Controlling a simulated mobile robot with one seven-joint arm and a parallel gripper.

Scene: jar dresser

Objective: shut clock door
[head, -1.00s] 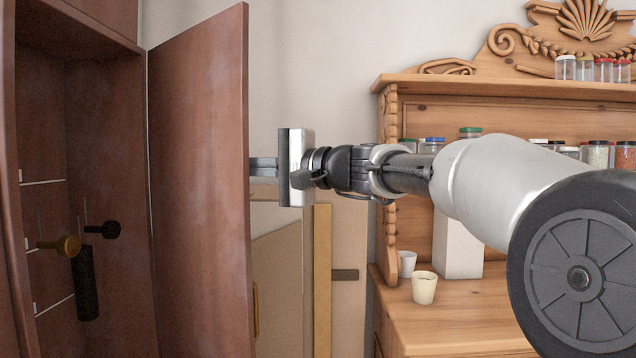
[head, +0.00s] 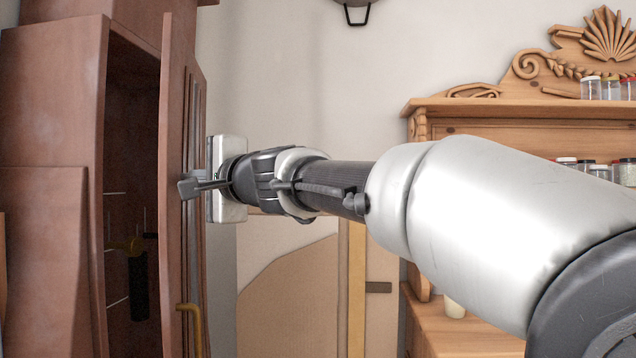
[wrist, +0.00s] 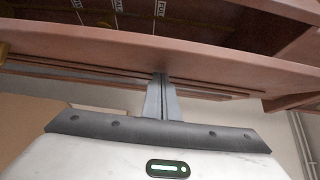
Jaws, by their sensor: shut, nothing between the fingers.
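The clock is a tall reddish-brown wooden cabinet (head: 50,110) at the left of the head view. Its door (head: 173,130) stands partly open, and a dark gap shows the inside. A brass handle (head: 191,312) is low on the door's outer face. My gripper (head: 184,187) is shut and empty, with its fingertips at the outer face of the door. In the wrist view, the shut fingers (wrist: 160,88) reach the door's edge (wrist: 165,50). They look to be touching the door, though exact contact is hard to tell.
Inside the clock hang a dark cylinder weight (head: 138,285) and a yellow piece (head: 128,244). A wooden dresser (head: 500,115) with jars stands at the right, behind my arm. A tan board (head: 290,300) leans on the wall between them.

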